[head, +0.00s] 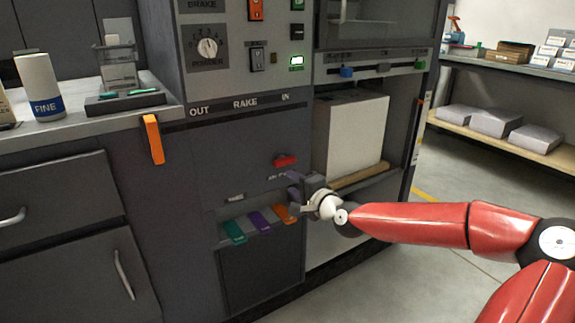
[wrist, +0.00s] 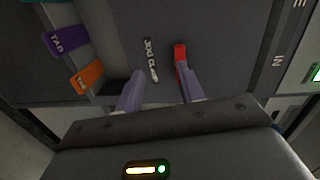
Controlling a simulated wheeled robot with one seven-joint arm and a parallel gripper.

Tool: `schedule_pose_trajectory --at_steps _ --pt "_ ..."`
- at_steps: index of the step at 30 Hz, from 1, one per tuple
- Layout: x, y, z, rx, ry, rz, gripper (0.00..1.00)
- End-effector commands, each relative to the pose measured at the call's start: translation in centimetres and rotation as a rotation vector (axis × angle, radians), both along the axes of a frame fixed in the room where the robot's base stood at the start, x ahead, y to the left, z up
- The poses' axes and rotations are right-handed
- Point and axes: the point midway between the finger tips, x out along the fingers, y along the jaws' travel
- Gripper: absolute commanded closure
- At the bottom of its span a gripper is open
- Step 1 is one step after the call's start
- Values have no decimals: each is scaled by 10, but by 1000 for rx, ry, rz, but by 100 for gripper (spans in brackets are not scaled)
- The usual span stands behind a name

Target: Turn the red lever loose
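The red lever (head: 286,160) is on the dark front panel of the machine, below the "RAKE" strip. It also shows in the wrist view (wrist: 179,52), right by the tip of the right-hand finger, which hides part of it. I cannot tell whether they touch. My gripper (head: 292,184) is just below the lever in the head view, facing the panel. In the wrist view, its two purple-grey fingers (wrist: 157,85) stand wide apart with nothing held between them. A small worn label (wrist: 150,60) is on the panel beside the lever, partly legible.
Green (head: 234,231), purple (head: 260,220) and orange (head: 285,213) tabs stick out below the lever. An orange handle (head: 153,139) juts out at left. A white block (head: 350,132) sits in the opening at right. Free floor lies farther right.

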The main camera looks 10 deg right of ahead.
Motion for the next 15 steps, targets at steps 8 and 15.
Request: schedule_pose_trajectory --at_steps 8,15 --pt "13 -20 26 102 -69 -46 62" --pt "48 -7 25 99 -68 -44 62"
